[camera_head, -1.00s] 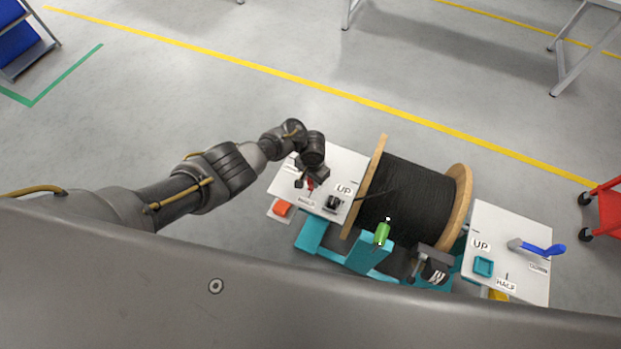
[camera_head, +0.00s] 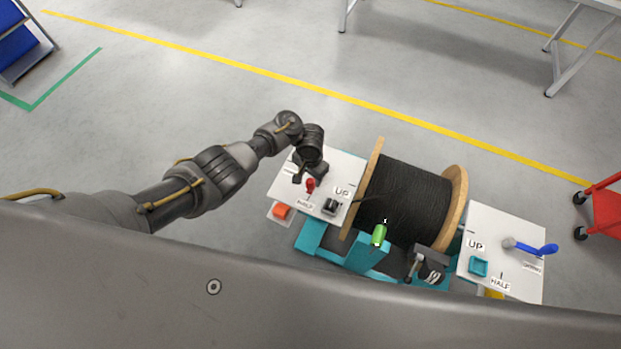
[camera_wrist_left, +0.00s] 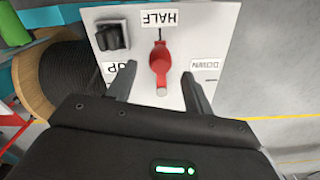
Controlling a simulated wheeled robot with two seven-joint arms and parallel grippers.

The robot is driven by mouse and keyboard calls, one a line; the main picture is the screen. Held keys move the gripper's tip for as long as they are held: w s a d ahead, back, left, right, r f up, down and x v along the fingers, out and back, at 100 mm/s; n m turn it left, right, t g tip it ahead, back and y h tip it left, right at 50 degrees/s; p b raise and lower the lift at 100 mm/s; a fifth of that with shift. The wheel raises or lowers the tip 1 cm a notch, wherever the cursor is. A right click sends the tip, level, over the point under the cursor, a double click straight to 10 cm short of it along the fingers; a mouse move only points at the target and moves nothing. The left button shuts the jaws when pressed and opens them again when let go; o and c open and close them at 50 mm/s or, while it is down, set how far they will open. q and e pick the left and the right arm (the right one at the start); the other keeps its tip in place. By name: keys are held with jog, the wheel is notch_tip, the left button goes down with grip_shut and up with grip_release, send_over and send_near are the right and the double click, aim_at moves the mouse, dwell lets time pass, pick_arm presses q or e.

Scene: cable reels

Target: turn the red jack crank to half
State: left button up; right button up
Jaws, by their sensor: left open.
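The red jack crank (camera_head: 310,186) is on the white left panel (camera_head: 345,165). In the left wrist view the crank (camera_wrist_left: 160,62) lies in line with the tick at the HALF label (camera_wrist_left: 158,18), with the UP label at left and the DOWN label (camera_wrist_left: 205,64) at right. My left gripper (camera_head: 306,176) is over the panel beside the crank. No contact shows. My right gripper is not in view.
A black cable reel (camera_head: 405,200) with wooden flanges stands right of the panel on a teal stand (camera_head: 313,235). A black switch (camera_wrist_left: 111,37) is beside the crank. A second white panel (camera_head: 520,280) carries a blue crank (camera_head: 540,249). Open floor lies behind.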

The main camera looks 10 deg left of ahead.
pick_arm(q)
notch_tip(320, 180, up, 5)
jog(key=shift+r+p, duration=0.1)
jog(key=shift+p, duration=0.6)
jog(key=s+a+f+n+h+b, duration=0.1)
jog(key=s+f+n+h+b, duration=0.15)
jog(key=s+f, duration=0.9)
jog(key=s+a+f+n+h+b, duration=0.1)
jog(key=s+f+h+b, duration=0.15)
jog(key=s+f, duration=0.85)
jog(key=s+a+f+y+b, duration=0.1)
jog(key=s+a+f, duration=0.4)
jog(key=s, duration=0.3)
jog(key=s+a+f+y+b, duration=0.1)
jog(key=s+a+f+y, duration=0.1)
jog(key=s+a+f, duration=0.4)
jog(key=s+a+f+t+y+b, duration=0.1)
jog(key=s+a+f+y+b, duration=0.1)
jog(key=s+a+f, duration=0.3)
jog(key=s, duration=0.4)
jog(key=shift+s+a+f, duration=0.3)
jog(key=shift+s+f, duration=0.05)
jog(key=shift+w, duration=0.1)
